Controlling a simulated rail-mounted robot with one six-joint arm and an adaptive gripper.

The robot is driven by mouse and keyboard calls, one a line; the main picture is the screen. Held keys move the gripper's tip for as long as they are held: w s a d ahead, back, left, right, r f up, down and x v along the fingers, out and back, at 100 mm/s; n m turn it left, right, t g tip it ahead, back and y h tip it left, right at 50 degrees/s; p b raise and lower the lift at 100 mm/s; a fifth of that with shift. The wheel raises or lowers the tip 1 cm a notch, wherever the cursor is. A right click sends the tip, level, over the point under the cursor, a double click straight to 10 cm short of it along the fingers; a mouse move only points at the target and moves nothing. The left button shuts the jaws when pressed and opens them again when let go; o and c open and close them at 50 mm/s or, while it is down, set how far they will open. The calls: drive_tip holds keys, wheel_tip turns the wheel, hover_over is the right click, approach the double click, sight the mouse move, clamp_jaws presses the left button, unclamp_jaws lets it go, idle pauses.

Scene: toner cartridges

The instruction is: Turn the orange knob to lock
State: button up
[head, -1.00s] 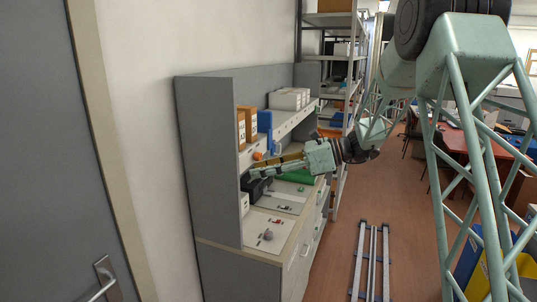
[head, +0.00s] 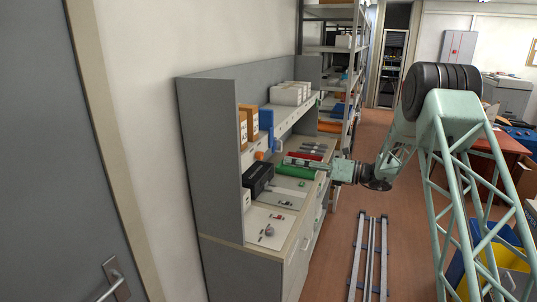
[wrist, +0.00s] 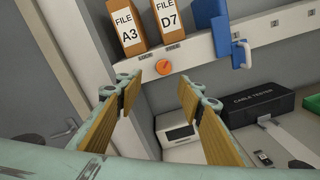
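The orange knob (wrist: 163,67) is round and sits on the pale ledge under the upper shelf of the workbench. It also shows small in the head view (head: 260,155). In the head view my gripper (head: 287,161) is over the bench, to the right of the knob.
Two file boxes (wrist: 121,26) and a blue item (wrist: 222,30) stand above the ledge. A black cable tester case (wrist: 258,105) and a white box (wrist: 177,134) are below it. A green roll (head: 295,171) lies on the bench. Grey side panels bound the bench.

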sight(262, 156)
drive_tip(key=shift+w+d+f, duration=0.1)
drive_tip(key=shift+w+d, duration=0.2)
drive_tip(key=shift+a, duration=0.15)
drive_tip(key=shift+p+x, duration=1.1)
drive_tip(key=shift+x, duration=5.65)
drive_tip(key=shift+w, duration=0.15)
drive_tip(key=c, duration=0.9)
drive_tip(key=shift+o, duration=0.2)
